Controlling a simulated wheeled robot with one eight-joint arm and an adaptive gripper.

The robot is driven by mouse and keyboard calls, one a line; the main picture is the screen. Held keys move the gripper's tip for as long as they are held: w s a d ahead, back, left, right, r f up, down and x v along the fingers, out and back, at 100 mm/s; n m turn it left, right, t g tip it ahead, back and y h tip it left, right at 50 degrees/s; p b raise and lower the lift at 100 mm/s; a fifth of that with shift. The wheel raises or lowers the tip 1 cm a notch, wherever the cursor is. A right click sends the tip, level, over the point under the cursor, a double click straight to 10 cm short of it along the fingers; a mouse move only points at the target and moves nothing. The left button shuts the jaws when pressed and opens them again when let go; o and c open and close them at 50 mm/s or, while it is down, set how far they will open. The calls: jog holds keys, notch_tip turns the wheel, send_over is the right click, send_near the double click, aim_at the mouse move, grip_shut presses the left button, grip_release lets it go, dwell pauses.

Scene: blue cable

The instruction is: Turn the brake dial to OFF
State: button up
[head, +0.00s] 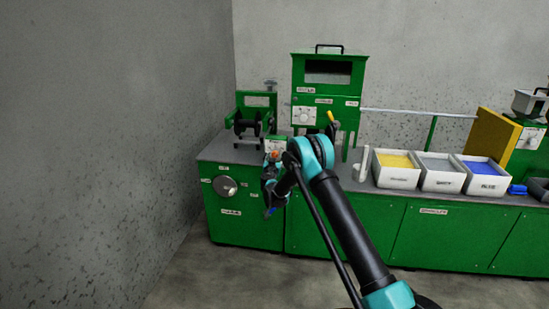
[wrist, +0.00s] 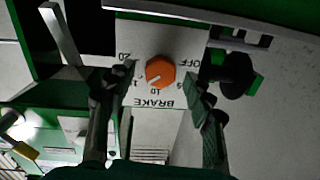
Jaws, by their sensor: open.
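The brake dial (wrist: 160,72) is a round orange knob on a pale plate (wrist: 172,38) with upside-down lettering: BRAKE, 20, other numbers and OFF. OFF stands to the upper right of the knob in the wrist view, 20 to the upper left. Where the knob points is too small to tell. My gripper (wrist: 158,76) is open, with one finger on each side of the knob and gaps on both sides. How close the fingertips are in depth is unclear. In the head view the dial (head: 275,154) is a small orange spot beside my gripper (head: 270,165).
A green machine with a black spool (head: 247,126) stands behind the dial. A taller green cabinet (head: 329,86) with a white knob is to its right. White trays (head: 396,183) with yellow, grey and blue contents stand farther right on the bench. The floor in front is clear.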

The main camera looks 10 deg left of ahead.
jog(key=shift+w, duration=0.35)
jog(key=shift+c, duration=0.3)
jog(key=c, duration=1.1)
